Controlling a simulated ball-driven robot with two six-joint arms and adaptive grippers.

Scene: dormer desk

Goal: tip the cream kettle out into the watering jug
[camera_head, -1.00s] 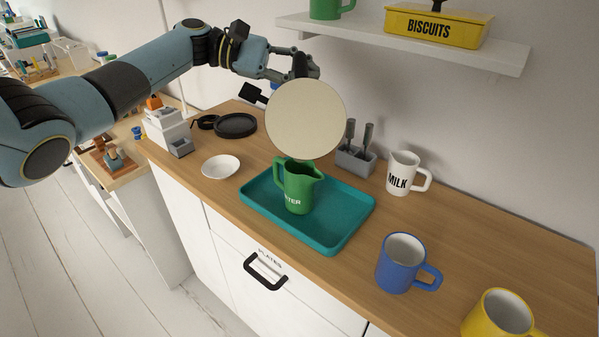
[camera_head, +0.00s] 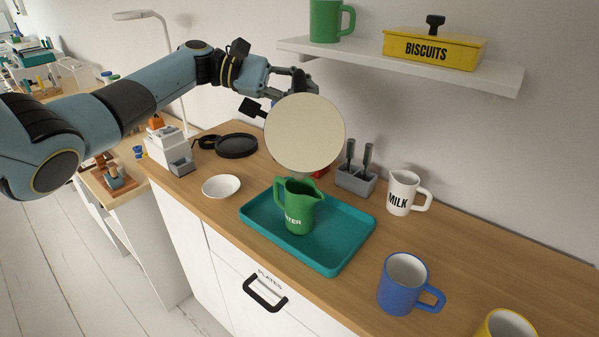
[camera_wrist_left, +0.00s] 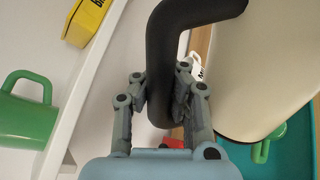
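The cream kettle (camera_head: 305,133) hangs in the air, with its round cream face toward the head camera. My left gripper (camera_head: 298,84) is shut on its black handle (camera_wrist_left: 162,80), and the fingers lie on both sides of the handle in the left wrist view. The green watering jug (camera_head: 299,207), with partly hidden white lettering, stands upright on the teal tray (camera_head: 343,247), just below the kettle. My right gripper is not in view.
A white MILK jug (camera_head: 404,193), a grey utensil holder (camera_head: 356,180) and a blue mug (camera_head: 401,284) stand to the right. The wall shelf (camera_head: 400,66) carries a yellow BISCUITS tin (camera_head: 434,50).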

